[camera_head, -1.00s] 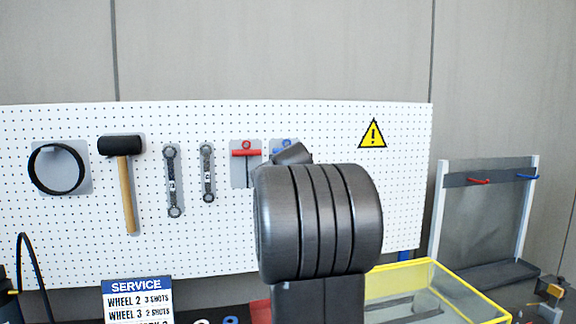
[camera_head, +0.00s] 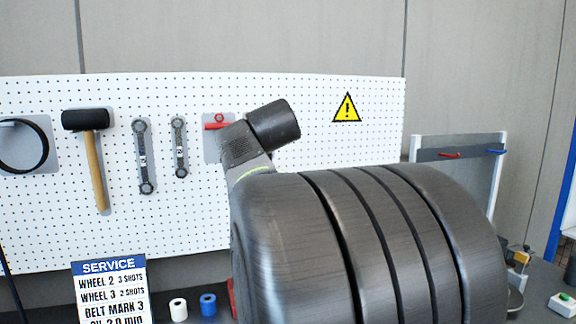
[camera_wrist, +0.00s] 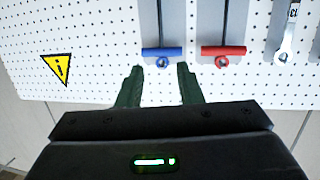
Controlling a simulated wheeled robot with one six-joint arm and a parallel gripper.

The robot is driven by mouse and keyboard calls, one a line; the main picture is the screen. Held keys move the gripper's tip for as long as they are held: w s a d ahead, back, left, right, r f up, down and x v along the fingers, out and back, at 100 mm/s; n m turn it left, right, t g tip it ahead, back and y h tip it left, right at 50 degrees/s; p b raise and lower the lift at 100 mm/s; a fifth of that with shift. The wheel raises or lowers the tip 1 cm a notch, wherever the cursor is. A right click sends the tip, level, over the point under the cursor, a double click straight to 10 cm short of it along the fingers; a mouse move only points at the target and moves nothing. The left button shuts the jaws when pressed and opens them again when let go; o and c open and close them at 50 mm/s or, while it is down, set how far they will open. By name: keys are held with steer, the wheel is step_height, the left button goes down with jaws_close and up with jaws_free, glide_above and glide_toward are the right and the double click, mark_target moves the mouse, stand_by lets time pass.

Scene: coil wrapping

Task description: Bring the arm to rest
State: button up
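My gripper (camera_wrist: 160,68) shows in the wrist view with its two dark green fingers apart and nothing between them. It points toward the white pegboard (camera_wrist: 100,25), which appears upside down there. A blue-handled tool (camera_wrist: 162,52) and a red-handled tool (camera_wrist: 222,52) hang on the board beyond the fingers. I cannot tell the distance to them. In the head view my large dark arm links fill the lower middle and right, with a smaller link angled up in front of the pegboard (camera_head: 310,180). The gripper itself does not show there.
On the board hang a mallet (camera_head: 92,160), two wrenches, a black ring (camera_head: 45,150) and a warning sign (camera_head: 347,109). Below stand a service sign (camera_head: 110,290), a white roll (camera_head: 178,309) and a blue roll (camera_head: 208,305). A grey rack (camera_head: 459,154) stands right.

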steer(key=p+x, duration=0.4)
steer(key=x, duration=0.9)
steer(key=shift+w, duration=0.25)
steer(key=shift+f, duration=0.1)
steer(key=b+v, duration=0.4)
steer(key=v, duration=0.9)
steer(key=r+p+x, duration=0.1)
steer(key=p+x, duration=0.4)
steer(key=x, duration=0.8)
steer(key=d+f+b+v, duration=0.1)
steer(key=b+v, duration=0.1)
steer(key=v, duration=0.7)
steer(key=shift+d+f, duration=0.25)
steer(key=shift+f, duration=0.35)
steer(key=shift+s, duration=0.15)
